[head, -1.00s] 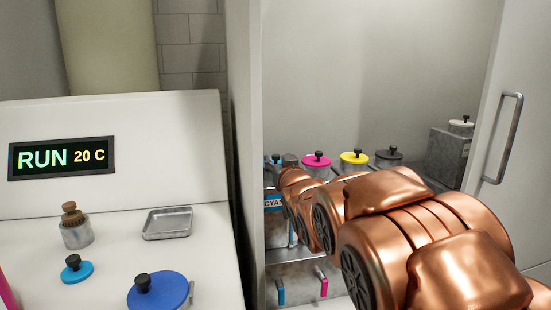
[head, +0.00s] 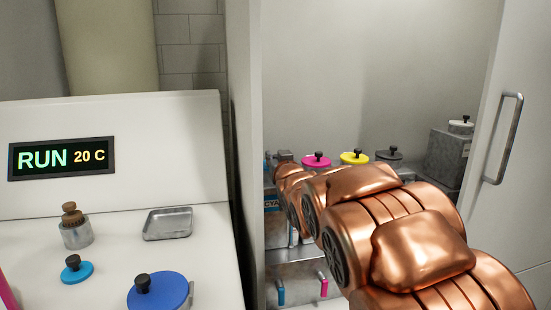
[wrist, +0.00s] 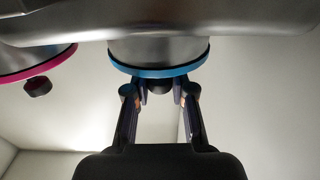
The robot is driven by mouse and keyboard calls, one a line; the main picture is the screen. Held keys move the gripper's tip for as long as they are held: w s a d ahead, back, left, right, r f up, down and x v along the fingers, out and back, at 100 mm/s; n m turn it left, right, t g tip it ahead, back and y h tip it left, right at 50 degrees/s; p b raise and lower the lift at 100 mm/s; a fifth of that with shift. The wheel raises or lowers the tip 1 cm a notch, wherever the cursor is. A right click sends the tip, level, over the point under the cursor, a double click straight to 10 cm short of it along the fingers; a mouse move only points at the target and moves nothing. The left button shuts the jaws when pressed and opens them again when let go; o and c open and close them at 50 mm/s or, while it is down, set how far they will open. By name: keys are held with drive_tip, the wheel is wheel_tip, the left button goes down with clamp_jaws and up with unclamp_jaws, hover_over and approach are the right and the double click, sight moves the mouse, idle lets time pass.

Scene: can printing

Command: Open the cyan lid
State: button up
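The cyan lid (wrist: 160,71) fills the top middle of the wrist view, which shows the scene upside down. Its blue rim sits against a metal container, with no gap seen. Its dark knob (wrist: 159,86) lies between the fingertips of my gripper (wrist: 158,92). The fingers are apart, one on each side of the knob, with what looks like a narrow gap. In the head view my gripper (head: 283,158) is above the container with the cyan label (head: 271,204), at the cabinet's left. The cyan lid is mostly hidden there.
Magenta (head: 316,161), yellow (head: 354,158) and dark grey (head: 389,154) lids stand in a row to the right. A grey box with a white lid (head: 461,127) is farther right. The cabinet wall (head: 244,180) is close on the left; an open door (head: 515,190) stands right.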

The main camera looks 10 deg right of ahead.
clamp_jaws()
drive_tip(key=shift+r, duration=0.15)
